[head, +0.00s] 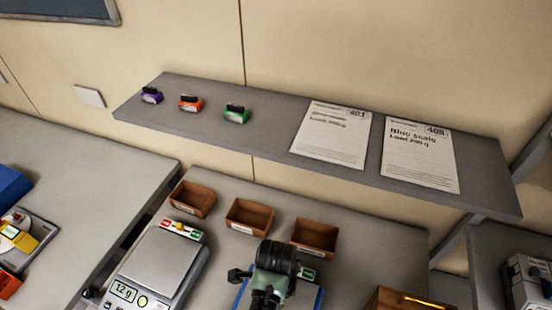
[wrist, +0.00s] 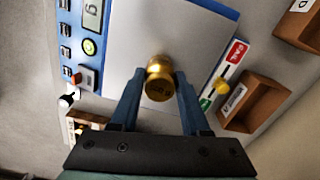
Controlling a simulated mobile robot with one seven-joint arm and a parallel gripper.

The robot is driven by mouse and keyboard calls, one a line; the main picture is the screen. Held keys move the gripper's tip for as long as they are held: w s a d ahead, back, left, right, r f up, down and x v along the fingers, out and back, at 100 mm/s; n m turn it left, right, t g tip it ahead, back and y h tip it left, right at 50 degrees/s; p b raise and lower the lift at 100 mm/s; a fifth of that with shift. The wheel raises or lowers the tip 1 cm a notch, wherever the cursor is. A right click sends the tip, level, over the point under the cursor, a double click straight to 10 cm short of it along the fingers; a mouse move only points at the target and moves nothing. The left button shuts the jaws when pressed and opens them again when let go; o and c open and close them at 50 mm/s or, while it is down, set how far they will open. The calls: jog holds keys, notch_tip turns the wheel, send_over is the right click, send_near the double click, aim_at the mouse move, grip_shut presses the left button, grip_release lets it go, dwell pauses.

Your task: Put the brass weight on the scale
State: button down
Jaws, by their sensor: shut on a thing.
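The brass weight (wrist: 159,78) sits between the two fingertips of my gripper (wrist: 158,82) in the wrist view, and the fingers are shut on it. It is over the pale plate (wrist: 125,62) of a blue-edged scale (wrist: 66,8). I cannot tell whether its base touches the plate. The scale's display is partly cut off, with a "g" showing. In the head view my arm covers most of this scale, leaving a blue edge (head: 319,299); the weight is hidden there.
A grey scale (head: 160,262) reading about 12 g stands to the left. Brown bins (head: 192,198), (head: 249,216), (head: 315,238) line the back of the bench. A shelf (head: 265,145) above holds two papers and small coloured items. A red-green slider (wrist: 230,66) is beside the blue-edged scale.

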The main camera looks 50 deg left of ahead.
jog(key=shift+f, duration=0.15)
jog(key=shift+f, duration=0.2)
jog(key=shift+c, duration=1.9)
grip_release()
notch_tip(320, 180, up, 11)
jog(key=shift+r, duration=0.1)
jog(key=shift+r+p, duration=0.45)
jog(key=shift+r, duration=0.2)
